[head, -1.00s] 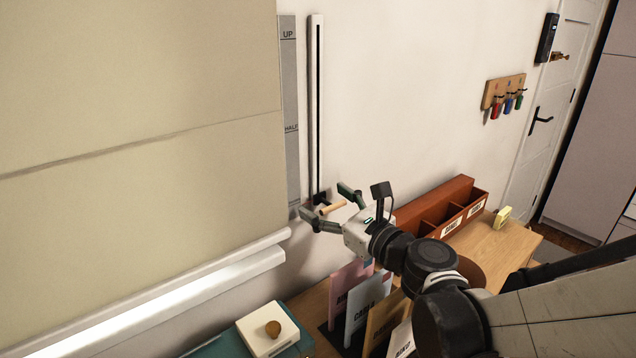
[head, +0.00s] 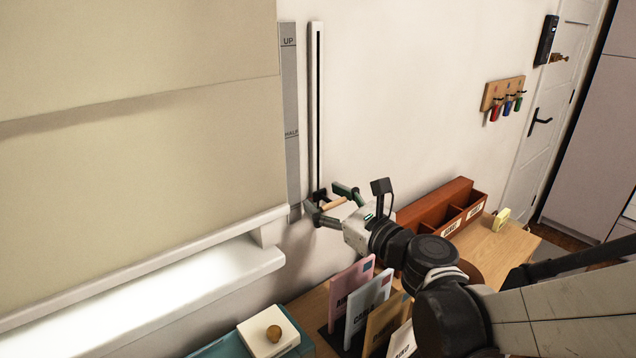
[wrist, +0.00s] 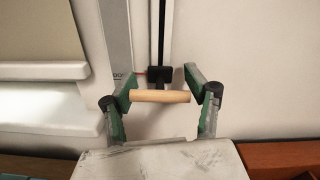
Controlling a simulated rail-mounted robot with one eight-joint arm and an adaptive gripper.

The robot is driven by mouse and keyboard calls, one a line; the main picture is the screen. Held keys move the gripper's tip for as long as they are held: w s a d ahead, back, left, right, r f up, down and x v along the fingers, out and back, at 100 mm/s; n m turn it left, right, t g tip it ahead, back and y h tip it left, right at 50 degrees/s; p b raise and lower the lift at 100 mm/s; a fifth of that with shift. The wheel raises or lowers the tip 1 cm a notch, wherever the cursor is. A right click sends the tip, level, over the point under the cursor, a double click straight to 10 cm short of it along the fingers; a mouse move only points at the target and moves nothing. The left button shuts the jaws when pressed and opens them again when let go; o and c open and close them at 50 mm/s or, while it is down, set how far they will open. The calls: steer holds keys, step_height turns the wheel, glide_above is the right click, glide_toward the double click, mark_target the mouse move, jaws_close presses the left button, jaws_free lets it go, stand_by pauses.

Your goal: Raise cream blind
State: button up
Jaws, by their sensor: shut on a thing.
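The cream blind (head: 150,170) covers the window at the left in the head view. Its bottom rail (head: 150,265) hangs a little above the white sill. A dark vertical track (head: 316,110) runs up the wall beside a grey scale (head: 290,90) marked UP and HALF. A wooden handle (wrist: 160,96) on a black slider (wrist: 160,74) sits low on the track. My gripper (head: 327,203) is at the handle near the lower end of the track. In the wrist view my gripper (wrist: 164,98) has its fingers at the two ends of the handle, shut on it.
Below stand upright named folders (head: 368,305), a red-brown divided box (head: 440,210) and a white block with a round knob (head: 270,335). Key hooks (head: 503,95) hang farther right. The wall above the gripper along the track is clear.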

mark_target(318, 42)
step_height(318, 42, up, 28)
steer(key=p, duration=1.8)
steer(key=shift+r+p, duration=0.1)
steer(key=shift+p, duration=0.2)
steer(key=shift+r, duration=0.2)
steer(key=shift+w, duration=0.1)
steer(key=o, duration=1.4)
steer(key=shift+r, duration=0.1)
steer(key=shift+o, duration=1)
steer(key=shift+s+d, duration=0.15)
steer(key=shift+s, duration=0.15)
steer(key=shift+w, duration=0.2)
steer(key=v, duration=1.2)
